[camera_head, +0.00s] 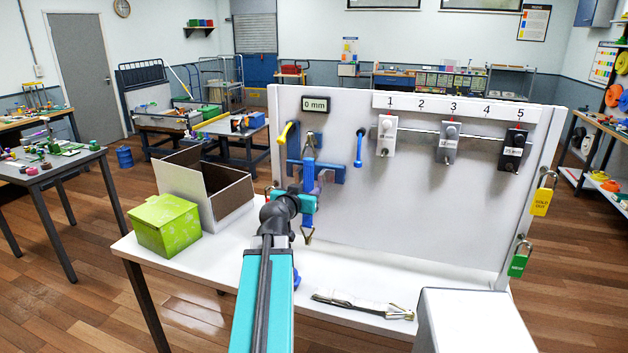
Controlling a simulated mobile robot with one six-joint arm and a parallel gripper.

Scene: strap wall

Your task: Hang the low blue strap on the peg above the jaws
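The upright white board (430,215) on the table carries a display reading 0 mm (315,104). Below the display is a small greyish fitting, partly blocked from view. A blue strap (308,165) seems to run down in front of the board, with a metal triangular ring (307,237) at its lower end. Blue horizontal pieces that look like the jaws (332,172) sit behind it. My gripper (308,190) is at the strap's lower half; my wrist hides much of it, so I cannot tell if its fingers are closed. The peg above the jaws is not clearly visible.
Several numbered tags hang at right, with padlocks (541,197) on the board's edge. An open box (205,188), a green box (164,224) and a strap (362,304) lie on the table.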

